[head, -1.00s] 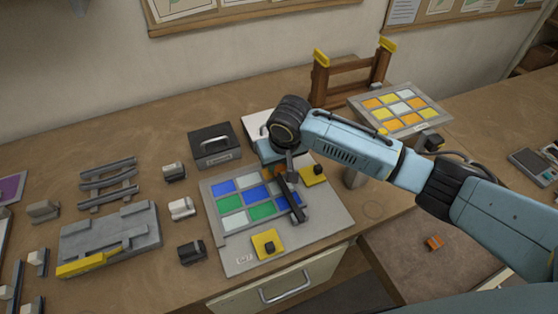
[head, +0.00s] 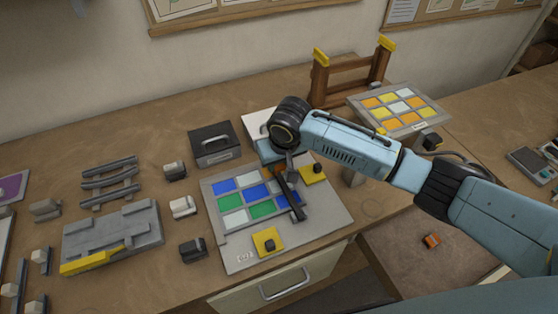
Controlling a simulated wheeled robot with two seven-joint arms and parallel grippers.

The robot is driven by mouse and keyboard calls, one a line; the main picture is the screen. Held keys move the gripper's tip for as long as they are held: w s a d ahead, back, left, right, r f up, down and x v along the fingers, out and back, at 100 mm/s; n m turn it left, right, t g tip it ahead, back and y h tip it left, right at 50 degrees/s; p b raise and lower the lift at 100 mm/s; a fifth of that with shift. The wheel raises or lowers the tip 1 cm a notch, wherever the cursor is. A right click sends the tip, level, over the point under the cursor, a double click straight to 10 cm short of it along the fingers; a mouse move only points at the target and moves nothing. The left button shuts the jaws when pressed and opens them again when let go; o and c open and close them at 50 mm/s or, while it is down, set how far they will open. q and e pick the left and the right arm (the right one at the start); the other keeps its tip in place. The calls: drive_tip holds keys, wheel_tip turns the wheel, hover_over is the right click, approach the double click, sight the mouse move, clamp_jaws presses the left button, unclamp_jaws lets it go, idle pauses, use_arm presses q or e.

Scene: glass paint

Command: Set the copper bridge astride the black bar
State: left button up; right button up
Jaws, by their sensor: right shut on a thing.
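The black bar (head: 296,207) lies slantwise across the right part of the coloured glass panel (head: 234,217). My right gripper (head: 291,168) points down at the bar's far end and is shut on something. A small brownish piece shows by its fingers, but the wrist and fingers hide most of it. I cannot tell whether it is the copper bridge or whether it touches the bar. A small orange-copper piece (head: 432,240) lies apart in the lower tray at the right. My left gripper is out of view.
Yellow pads with black knobs (head: 267,242) (head: 313,174) sit beside the glass panel. A black box (head: 213,145), a grey block (head: 112,237) and small clamps stand to the left. A wooden frame (head: 346,75) and a tilted orange-yellow panel (head: 401,108) stand behind my right arm.

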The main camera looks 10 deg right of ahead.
drive_tip(key=shift+f, duration=0.55)
drive_tip(key=shift+f+p, duration=0.2)
drive_tip(key=shift+p, duration=0.25)
idle(0.6)
drive_tip(key=shift+f, duration=0.2)
idle(0.4)
drive_tip(key=shift+f+b, duration=0.4)
drive_tip(key=shift+f, duration=0.45)
drive_tip(key=o, duration=1)
drive_tip(key=shift+r, duration=0.1)
drive_tip(key=shift+o, duration=0.2)
drive_tip(key=shift+r, duration=0.1)
wheel_tip(320, 180, up, 7)
drive_tip(key=p, duration=0.8)
drive_tip(key=shift+p, duration=0.3)
